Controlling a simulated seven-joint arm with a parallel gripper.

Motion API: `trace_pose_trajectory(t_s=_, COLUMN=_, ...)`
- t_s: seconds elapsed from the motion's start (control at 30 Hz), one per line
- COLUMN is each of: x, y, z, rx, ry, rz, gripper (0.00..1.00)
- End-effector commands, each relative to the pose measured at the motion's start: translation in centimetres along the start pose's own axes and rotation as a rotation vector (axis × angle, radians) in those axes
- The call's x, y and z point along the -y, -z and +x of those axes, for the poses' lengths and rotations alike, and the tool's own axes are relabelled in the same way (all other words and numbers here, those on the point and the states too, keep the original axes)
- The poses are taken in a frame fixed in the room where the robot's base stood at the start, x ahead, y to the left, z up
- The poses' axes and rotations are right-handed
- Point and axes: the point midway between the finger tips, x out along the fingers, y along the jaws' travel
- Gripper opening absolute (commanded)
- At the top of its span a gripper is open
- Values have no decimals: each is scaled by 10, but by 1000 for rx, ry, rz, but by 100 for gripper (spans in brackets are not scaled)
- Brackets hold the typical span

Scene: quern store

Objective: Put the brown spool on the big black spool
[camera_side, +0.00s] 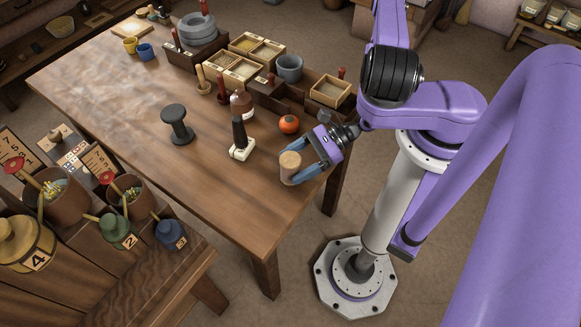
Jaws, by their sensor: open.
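The brown spool (289,168), a short tan cylinder with a pale top, stands upright near the table's right edge. The big black spool (177,124) stands upright on the table to the left, with a wide flat top, a narrow waist and a wide base; its top is bare. My gripper (303,167), with blue fingers on a purple hand, is open and reaches in low from the right at the brown spool. One finger shows along the spool's near right side. Whether the fingers touch the spool I cannot tell.
A black-handled tool on a white base (241,143) stands between the two spools. An orange-red round object (289,124) and a brown-and-white bottle (241,104) are behind. Trays, a grey cup (289,68) and grey stones (197,30) fill the back. The table's left front is clear.

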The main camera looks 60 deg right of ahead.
Motion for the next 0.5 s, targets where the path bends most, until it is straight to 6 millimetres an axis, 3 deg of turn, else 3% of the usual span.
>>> trace_pose_trajectory(t_s=0.2, x=0, y=0, z=17, rx=0, ry=-2, rz=-1, gripper=76)
trace_pose_trajectory(t_s=0.47, x=0, y=0, z=18, rx=0, ry=2, rz=1, gripper=76)
trace_pose_trajectory(t_s=0.5, x=0, y=0, z=18, rx=0, ry=1, rz=1, gripper=69)
